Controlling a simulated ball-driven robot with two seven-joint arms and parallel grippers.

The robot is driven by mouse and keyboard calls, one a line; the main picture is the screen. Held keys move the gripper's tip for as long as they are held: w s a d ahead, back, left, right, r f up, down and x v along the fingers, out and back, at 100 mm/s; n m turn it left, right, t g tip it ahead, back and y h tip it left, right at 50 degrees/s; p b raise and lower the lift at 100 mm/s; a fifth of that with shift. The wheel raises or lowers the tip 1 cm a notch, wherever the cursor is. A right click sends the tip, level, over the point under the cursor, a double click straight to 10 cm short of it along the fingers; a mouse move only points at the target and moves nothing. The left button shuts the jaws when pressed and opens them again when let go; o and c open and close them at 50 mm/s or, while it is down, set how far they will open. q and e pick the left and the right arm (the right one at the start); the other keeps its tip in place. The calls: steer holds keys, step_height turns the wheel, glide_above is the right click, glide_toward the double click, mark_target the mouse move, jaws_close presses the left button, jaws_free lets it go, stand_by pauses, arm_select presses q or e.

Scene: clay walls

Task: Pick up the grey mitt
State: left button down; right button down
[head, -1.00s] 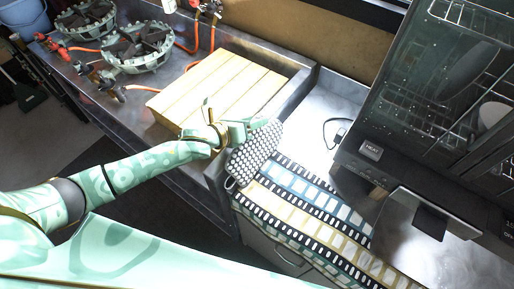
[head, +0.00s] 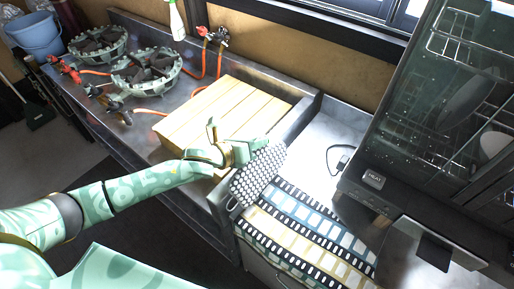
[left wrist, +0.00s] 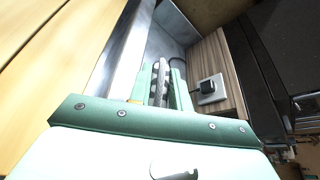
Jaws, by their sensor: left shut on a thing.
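The grey mitt (head: 259,176) has a pattern of pale dots and a small loop at its lower left end. In the head view it hangs tilted from my left gripper (head: 251,148), above the edge where the metal counter meets the striped cloth. In the left wrist view the left gripper (left wrist: 161,88) is closed on the mitt (left wrist: 160,80), which shows edge-on as a thin dark strip between the fingers. The gripper hides the mitt's upper end in the head view. My right gripper is not in view.
A slatted wooden board (head: 222,112) lies left of the mitt. A patterned cloth (head: 310,232) covers the counter to the right. A dark glass-fronted appliance (head: 440,130) stands at right. Gas burners (head: 147,70) with orange hoses sit at the back left.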

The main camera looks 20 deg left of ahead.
arm_select(q)
steer(key=s+r+p, duration=0.1)
steer(key=r, duration=0.1)
steer(key=s+a+r, duration=0.1)
steer(key=s+r, duration=0.1)
steer(key=s+r+p, duration=0.1)
steer(key=s+r, duration=0.1)
steer(key=r, duration=0.1)
steer(key=shift+a+r+p, duration=0.1)
steer(key=shift+a+p, duration=0.1)
steer(key=shift+p, duration=0.15)
steer(key=s+a+r, duration=0.2)
steer(key=s+r, duration=0.1)
steer(key=s, duration=0.5)
steer(key=shift+s+a+r+p, duration=0.2)
steer(key=shift+s+a+p, duration=0.05)
steer(key=shift+p, duration=0.1)
steer(key=shift+w, duration=0.1)
